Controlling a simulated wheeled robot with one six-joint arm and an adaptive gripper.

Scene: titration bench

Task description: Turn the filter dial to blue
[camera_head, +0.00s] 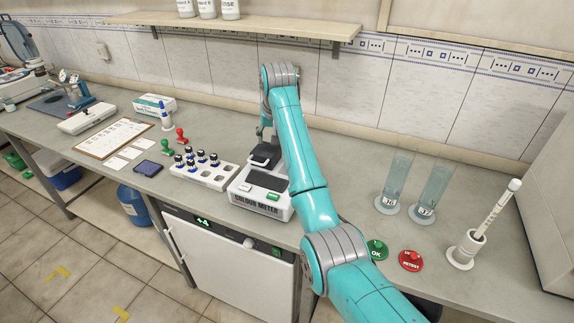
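The white colour meter (262,207) stands at the front middle of the bench, with a dark screen, a green button (272,196) and a black part (263,158) at its back. No filter dial can be made out on it; my teal arm covers its right side. My gripper (262,136) is small and partly hidden at the far end of my arm, behind the meter. Its fingers are too unclear to tell whether they are open or shut, and I see nothing held.
A rack of dark-capped vials (204,172) stands left of the meter. Glass cylinders (395,182), green and red buttons (411,260) and a white holder (463,250) stand to the right. A shelf (250,24) hangs above. A white cabinet (220,270) with a knob is below the bench.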

